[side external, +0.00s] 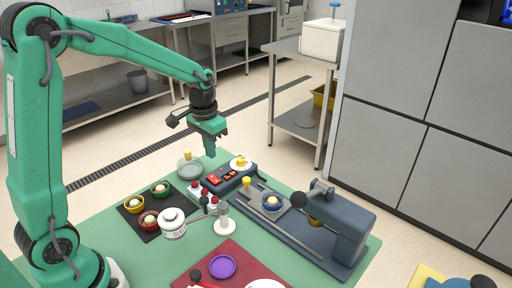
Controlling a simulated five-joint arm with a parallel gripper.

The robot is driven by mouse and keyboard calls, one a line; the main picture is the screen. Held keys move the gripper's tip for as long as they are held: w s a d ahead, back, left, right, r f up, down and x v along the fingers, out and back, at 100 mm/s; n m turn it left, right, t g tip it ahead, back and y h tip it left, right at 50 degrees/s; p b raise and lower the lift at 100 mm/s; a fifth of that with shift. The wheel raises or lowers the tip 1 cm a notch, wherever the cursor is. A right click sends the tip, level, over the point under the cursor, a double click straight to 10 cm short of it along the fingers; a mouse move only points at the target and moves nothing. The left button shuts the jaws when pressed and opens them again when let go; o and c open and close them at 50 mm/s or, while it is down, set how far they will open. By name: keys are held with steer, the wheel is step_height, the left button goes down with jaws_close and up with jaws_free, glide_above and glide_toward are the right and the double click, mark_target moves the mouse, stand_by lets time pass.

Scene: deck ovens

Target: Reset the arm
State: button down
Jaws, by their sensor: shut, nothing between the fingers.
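My green arm comes in from the left and bends down over the green work surface (110,262). My gripper (210,153) points downward, shut with nothing held, and hangs above the surface. In the picture it is just above the dark device with red displays (229,178) and to the right of a clear round dish (190,170). It appears apart from everything below it.
A dark mat (146,232) with several small bowls lies at left. A labelled white pot (173,223) stands mid-surface. A red mat (238,250) carries a purple dish (222,267). A blue-grey machine (345,222) stands right. A steel cart (300,95) is behind.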

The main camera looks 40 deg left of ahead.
steer(key=s+d+r+t, duration=0.2)
steer(key=s+r, duration=0.3)
steer(key=s, duration=0.4)
steer(key=s+d+r+t, duration=0.3)
steer(key=s+r, duration=0.2)
steer(key=s, duration=0.5)
steer(key=shift+d, duration=0.3)
steer(key=shift+r, duration=0.1)
